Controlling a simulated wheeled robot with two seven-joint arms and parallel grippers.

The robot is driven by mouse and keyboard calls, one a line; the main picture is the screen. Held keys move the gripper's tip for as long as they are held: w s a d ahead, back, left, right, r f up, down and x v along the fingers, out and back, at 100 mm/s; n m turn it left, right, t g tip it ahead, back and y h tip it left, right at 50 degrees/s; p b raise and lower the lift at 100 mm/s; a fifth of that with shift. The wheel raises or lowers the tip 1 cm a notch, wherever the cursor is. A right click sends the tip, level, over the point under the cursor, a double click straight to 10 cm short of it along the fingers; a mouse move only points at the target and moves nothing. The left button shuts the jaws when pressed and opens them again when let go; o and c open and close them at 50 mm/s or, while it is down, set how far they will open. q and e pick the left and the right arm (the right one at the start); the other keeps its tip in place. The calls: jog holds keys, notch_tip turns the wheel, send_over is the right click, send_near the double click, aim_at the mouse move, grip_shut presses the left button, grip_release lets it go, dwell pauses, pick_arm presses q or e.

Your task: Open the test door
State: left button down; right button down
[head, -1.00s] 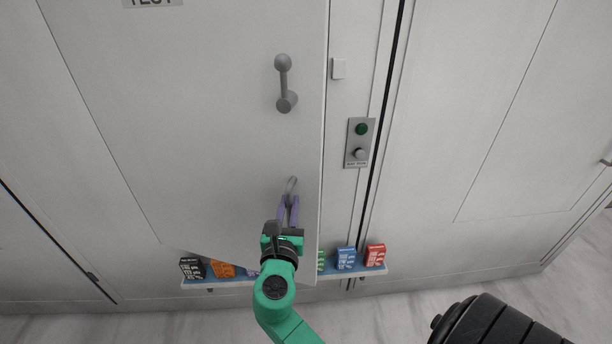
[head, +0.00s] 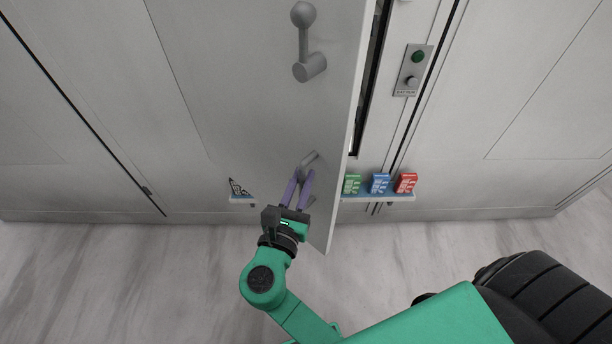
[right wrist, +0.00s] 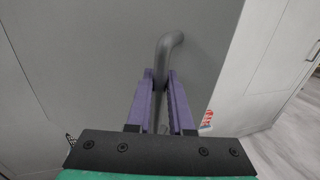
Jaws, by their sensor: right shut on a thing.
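The test door (head: 240,90) is a grey-white panel standing partly open, its right edge swung out from the frame with a dark gap behind it. A grey lever with a ball end (head: 305,40) is on its upper part. Lower down is a grey bar handle (head: 310,159), which also shows in the right wrist view (right wrist: 168,45). My right gripper (head: 305,175) has its purple fingers closed around this handle; in the right wrist view the fingers (right wrist: 160,85) sit on either side of the bar. My left gripper is not in view.
A small panel with a green button and a knob (head: 412,70) is on the wall right of the opening. A low blue shelf (head: 375,199) holds green, blue and red boxes (head: 405,184); the door hides part of it. The marble floor (head: 120,270) is clear in front.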

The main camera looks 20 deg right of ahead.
jog(key=shift+d+f, duration=0.1)
jog(key=c, duration=0.9)
grip_release()
jog(key=shift+o, duration=0.5)
jog(key=shift+w, duration=0.1)
jog(key=p+v, duration=0.2)
jog(key=v, duration=1)
